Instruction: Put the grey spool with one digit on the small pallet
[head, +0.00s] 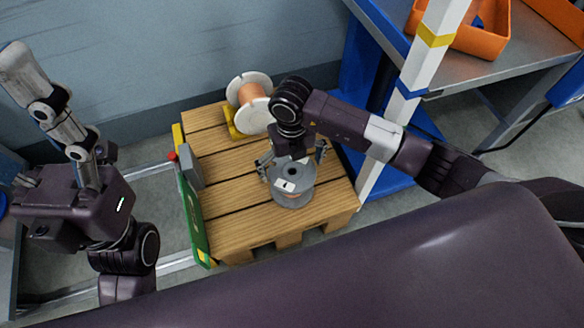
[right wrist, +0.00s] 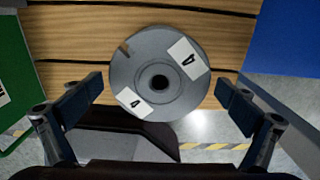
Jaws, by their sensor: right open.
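The grey spool (head: 291,189) stands upright on the wooden slats of the small pallet (head: 228,190), near its front right part. In the right wrist view the spool (right wrist: 150,62) shows its round top flange with a dark centre hole and white labels reading 4. My right gripper (head: 291,160) is above the spool with its fingers open. In the wrist view its two fingertips (right wrist: 162,102) are on either side of the flange, with a gap at each side. My left gripper (head: 72,130) is at the left, away from the pallet; its finger opening is unclear.
A white-flanged spool with copper-coloured winding (head: 249,97) lies on a yellow support (head: 231,123) at the pallet's back. A green panel (head: 191,215) borders the pallet's left side. A white post (head: 421,70) and a grey table with orange bins (head: 480,38) stand at right.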

